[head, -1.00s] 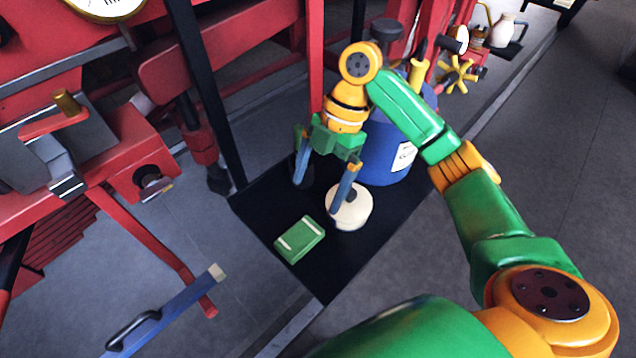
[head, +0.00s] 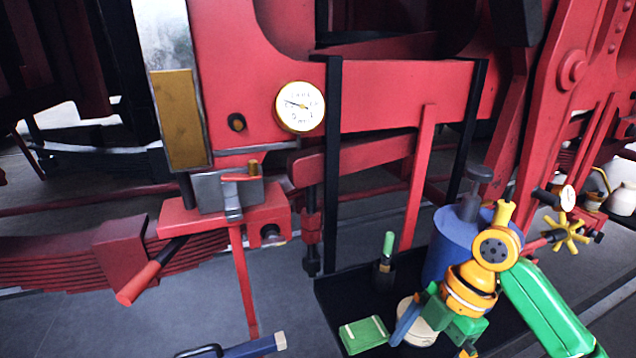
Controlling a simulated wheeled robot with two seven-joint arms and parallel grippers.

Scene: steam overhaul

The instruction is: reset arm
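My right arm comes in from the right, and its gripper (head: 434,343) points down over the black tray (head: 340,290). Its blue fingers stand apart, one on each side in front of a white round object (head: 424,334). I cannot tell whether they touch it. The fingertips are near the lower picture edge, and part of the white object is hidden behind the gripper. My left gripper is not in view.
On the tray are a green box (head: 364,334), a dark holder with a green stick (head: 385,265) and a blue canister (head: 450,240). Behind stands red machinery with a round gauge (head: 300,107) and a red-handled lever (head: 138,284). A blue bar (head: 255,347) lies front left.

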